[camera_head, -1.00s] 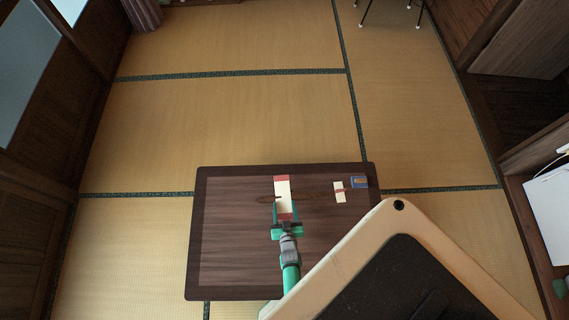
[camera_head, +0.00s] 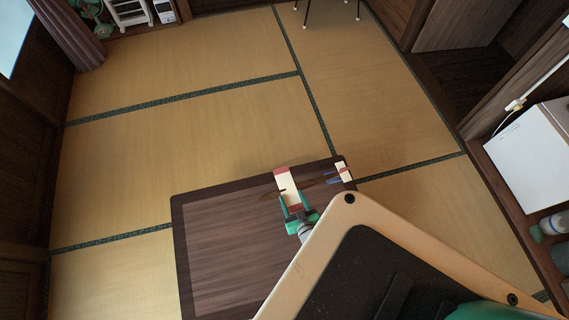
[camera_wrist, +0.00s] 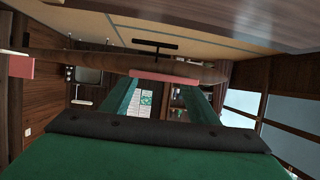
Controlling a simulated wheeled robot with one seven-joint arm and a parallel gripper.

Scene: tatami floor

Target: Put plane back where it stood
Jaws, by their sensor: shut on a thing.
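The plane has a brown fuselage, a white wing with red ends (camera_head: 288,188) and a small white and red tail (camera_head: 343,171). My gripper (camera_head: 296,207) is shut on the wing and holds the plane over the far right part of the dark table (camera_head: 225,238). In the wrist view the fuselage (camera_wrist: 110,63) crosses the picture, with a red wing end (camera_wrist: 177,78) between my gripper's fingers (camera_wrist: 160,100). The wrist view looks upside down and shows the plane apart from the table surface (camera_wrist: 225,12).
A blue thing (camera_head: 334,181) shows at the table's far right, partly hidden by the plane. The left and middle of the tabletop are bare. Open tatami (camera_head: 200,130) lies beyond. A white box (camera_head: 532,150) stands on a low shelf at right.

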